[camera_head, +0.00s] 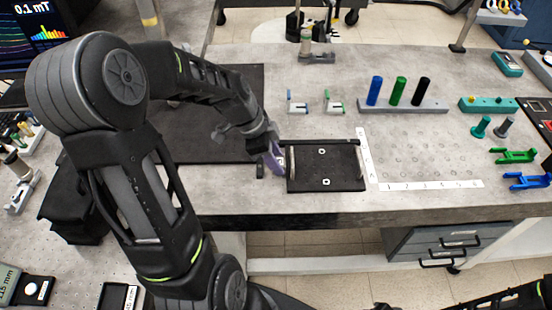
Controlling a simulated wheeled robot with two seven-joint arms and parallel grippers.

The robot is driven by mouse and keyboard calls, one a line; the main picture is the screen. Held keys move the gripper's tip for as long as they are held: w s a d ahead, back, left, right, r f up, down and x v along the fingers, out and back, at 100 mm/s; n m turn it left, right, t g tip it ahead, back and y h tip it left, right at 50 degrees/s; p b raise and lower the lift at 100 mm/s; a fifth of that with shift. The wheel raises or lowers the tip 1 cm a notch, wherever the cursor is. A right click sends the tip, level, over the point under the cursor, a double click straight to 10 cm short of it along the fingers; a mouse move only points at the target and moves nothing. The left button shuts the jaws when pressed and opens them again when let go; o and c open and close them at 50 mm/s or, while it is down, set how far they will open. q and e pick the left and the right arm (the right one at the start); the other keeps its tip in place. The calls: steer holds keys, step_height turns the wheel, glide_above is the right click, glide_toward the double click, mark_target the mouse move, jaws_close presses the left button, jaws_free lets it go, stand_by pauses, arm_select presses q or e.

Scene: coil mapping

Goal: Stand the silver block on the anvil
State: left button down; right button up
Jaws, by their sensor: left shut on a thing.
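My left gripper (274,160), with purple fingers, is low over the bench at the left edge of a black tray (325,182). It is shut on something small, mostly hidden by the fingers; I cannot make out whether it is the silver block. A small dark cylinder (260,170) is just left of the fingers. I cannot single out the anvil with certainty. A grey metal fixture with an upright post (306,45) stands at the back of the bench. My right gripper does not show; only dark arm parts show along the bottom right.
A rack holds blue (375,90), green (397,91) and black (422,92) cylinders. A perforated board with a numbered strip (432,185) lies right of the tray. Green (514,155) and blue (528,181) brackets lie at right. A dark mat (205,140) lies behind my left arm.

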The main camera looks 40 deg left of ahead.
arm_select(q)
steer(key=shift+f, duration=0.15)
steer(key=shift+f, duration=0.2)
steer(key=c, duration=0.9)
jaws_free()
steer(key=shift+r, duration=0.1)
steer(key=shift+r, duration=0.1)
steer(key=v, duration=1.2)
steer(key=shift+s+b, duration=0.1)
steer(key=shift+b, duration=0.2)
steer(key=shift+o, duration=0.3)
